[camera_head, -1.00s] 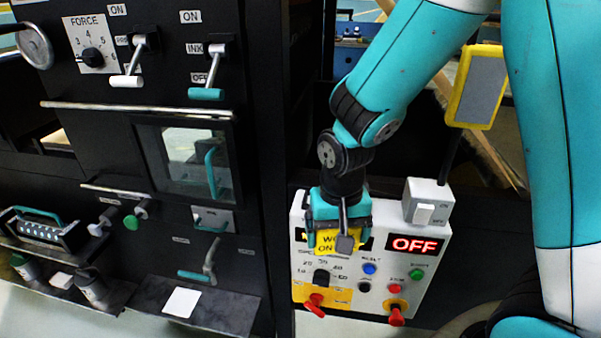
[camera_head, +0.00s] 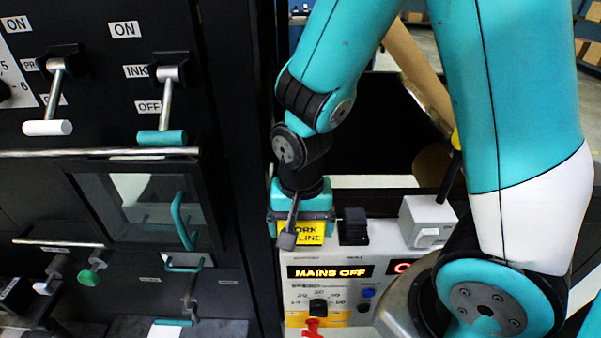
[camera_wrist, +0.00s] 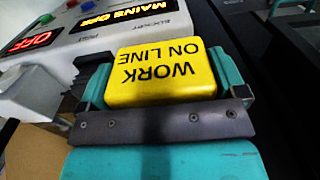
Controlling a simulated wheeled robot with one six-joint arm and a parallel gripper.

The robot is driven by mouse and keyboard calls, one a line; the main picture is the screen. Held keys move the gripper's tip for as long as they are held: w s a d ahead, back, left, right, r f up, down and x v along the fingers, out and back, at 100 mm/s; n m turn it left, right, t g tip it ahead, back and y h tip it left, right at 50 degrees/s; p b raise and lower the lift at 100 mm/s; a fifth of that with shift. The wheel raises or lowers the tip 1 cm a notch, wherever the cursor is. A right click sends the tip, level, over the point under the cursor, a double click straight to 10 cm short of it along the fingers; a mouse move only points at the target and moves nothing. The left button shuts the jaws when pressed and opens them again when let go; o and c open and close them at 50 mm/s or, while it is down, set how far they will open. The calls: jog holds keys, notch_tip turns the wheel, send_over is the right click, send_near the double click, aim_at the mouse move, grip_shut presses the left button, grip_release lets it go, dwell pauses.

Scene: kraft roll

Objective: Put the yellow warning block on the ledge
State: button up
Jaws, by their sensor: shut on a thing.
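The yellow warning block (camera_head: 308,232) reads "WORK ON LINE". My gripper (camera_head: 301,212) is shut on it in the head view, in front of the upper left part of the control panel. In the wrist view the yellow block (camera_wrist: 162,76) fills the middle, its lettering upside down, between my teal gripper fingers (camera_wrist: 165,90). The control panel (camera_head: 380,238) has a lit "MAINS OFF" display (camera_head: 333,271). I cannot tell which surface is the ledge, or whether the block touches the panel.
A black block (camera_head: 353,227) stands on the panel top right of my gripper. A grey switch box (camera_head: 428,222) is further right. The black machine front at left carries a white-handled lever (camera_head: 48,128), a teal-handled lever (camera_head: 162,137) and a window (camera_head: 140,208).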

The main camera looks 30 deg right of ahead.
jog(key=w+d+p, duration=0.1)
jog(key=w+d, duration=0.1)
jog(key=w, duration=0.1)
jog(key=w+d+p, duration=0.1)
jog(key=w+d, duration=0.1)
jog(key=w, duration=0.1)
jog(key=w+d+p, duration=0.1)
jog(key=w+d, duration=0.2)
jog(key=w, duration=0.1)
jog(key=shift+w+f+p, duration=0.1)
jog(key=shift+f+p, duration=0.9)
jog(key=shift+f, duration=0.8)
jog(key=shift+f, duration=0.1)
jog(key=shift+f, duration=0.15)
jog(key=o, duration=0.7)
notch_tip(320, 180, up, 13)
jog(key=b, duration=0.3)
jog(key=shift+f, duration=0.2)
